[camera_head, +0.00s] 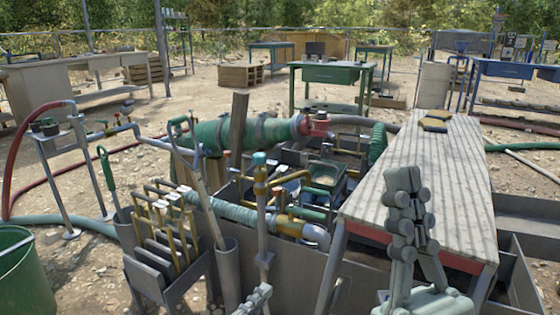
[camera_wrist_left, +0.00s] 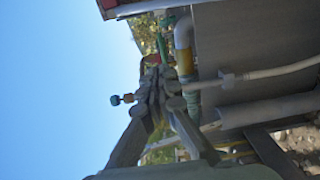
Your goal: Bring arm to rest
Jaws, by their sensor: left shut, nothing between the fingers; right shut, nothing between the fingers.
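My left gripper (camera_head: 256,298) shows only as a small grey part at the bottom edge of the head view, in front of the grey tank wall. In the left wrist view its fingers (camera_wrist_left: 160,82) are together with nothing between them. My right gripper (camera_head: 407,185) points upward in the head view, in front of the ribbed table top, with its fingers closed and empty. The left arm behind its gripper is out of the head view.
The ribbed table (camera_head: 385,180) stands behind my right gripper. A valve post (camera_head: 262,215) rises near my left gripper. A rack of yellow-handled tools (camera_head: 165,245) and a green bucket (camera_head: 22,270) stand left. Open dirt ground lies farther left.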

